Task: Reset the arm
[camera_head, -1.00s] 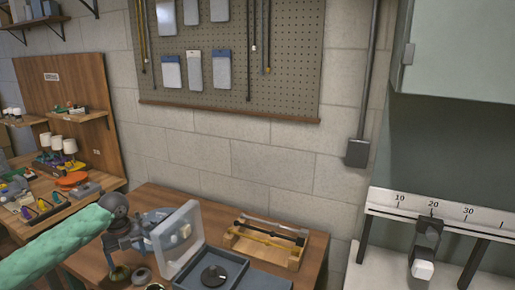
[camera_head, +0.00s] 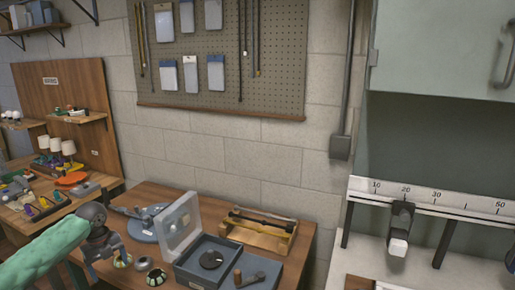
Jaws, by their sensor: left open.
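My left gripper (camera_head: 103,252) is at the end of my green-sleeved arm, which comes in from the lower left. It is open and hangs over the left part of the wooden table (camera_head: 150,192), left of the grey open case (camera_head: 208,262). I see nothing held in it. Small round parts (camera_head: 157,277) lie on the table close to its right. My right gripper is not in view.
The case's clear lid (camera_head: 180,228) stands upright. A wooden tray with rods (camera_head: 262,230) lies at the back right. A blue-grey base (camera_head: 146,228) sits behind the gripper. A ruler rail (camera_head: 430,204) with a black slider (camera_head: 401,222) is at the right.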

